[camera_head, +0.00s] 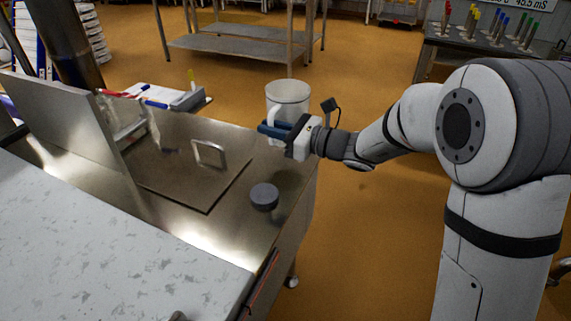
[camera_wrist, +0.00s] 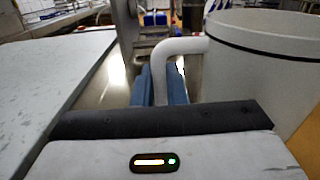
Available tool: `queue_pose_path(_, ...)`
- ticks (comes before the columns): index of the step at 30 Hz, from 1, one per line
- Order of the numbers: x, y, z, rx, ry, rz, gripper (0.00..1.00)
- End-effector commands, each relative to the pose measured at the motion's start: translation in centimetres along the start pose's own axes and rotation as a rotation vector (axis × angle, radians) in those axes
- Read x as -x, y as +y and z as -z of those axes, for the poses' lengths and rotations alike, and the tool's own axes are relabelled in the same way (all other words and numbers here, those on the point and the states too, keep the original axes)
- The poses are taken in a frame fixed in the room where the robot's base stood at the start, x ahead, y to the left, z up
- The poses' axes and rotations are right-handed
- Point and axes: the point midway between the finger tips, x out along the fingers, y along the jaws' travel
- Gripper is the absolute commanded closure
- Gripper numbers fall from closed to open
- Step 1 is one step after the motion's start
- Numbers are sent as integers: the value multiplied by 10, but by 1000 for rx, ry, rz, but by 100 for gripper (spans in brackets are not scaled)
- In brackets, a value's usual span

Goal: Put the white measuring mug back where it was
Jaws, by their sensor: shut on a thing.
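The white measuring mug (camera_head: 288,93) is upright in my gripper, above the right edge of the steel table in the head view. In the wrist view the mug (camera_wrist: 265,75) fills the right side, with a dark line below its rim. My gripper (camera_head: 272,130) has blue fingers and is shut on the mug's handle. In the wrist view the fingers (camera_wrist: 160,85) stand around the handle (camera_wrist: 178,47). The mug's base is partly hidden behind the gripper, and I cannot tell how high it is above the table.
The steel table (camera_head: 285,185) carries a dark round puck (camera_head: 264,196) and a flat lid with a square handle (camera_head: 208,152). An upright steel panel (camera_head: 65,120) stands left. A clipboard with papers (camera_head: 165,95) lies behind. A pale speckled surface (camera_head: 110,255) is in front.

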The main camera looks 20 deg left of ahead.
Motion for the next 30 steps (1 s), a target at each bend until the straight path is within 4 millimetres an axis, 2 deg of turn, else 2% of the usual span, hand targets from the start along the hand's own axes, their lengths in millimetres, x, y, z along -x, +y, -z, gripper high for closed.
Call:
queue_pose_path(1,0,0,14,-5,2,1,100)
queue_pose_path(3,0,0,26,-4,1,2,100)
queue_pose_path(11,1,0,49,-1,1,2,100)
queue_pose_path(17,1,1,77,-3,0,3,100)
queue_pose_path(29,1,1,83,0,-1,4,100)
queue_pose_path(30,2,1,82,0,-1,4,85)
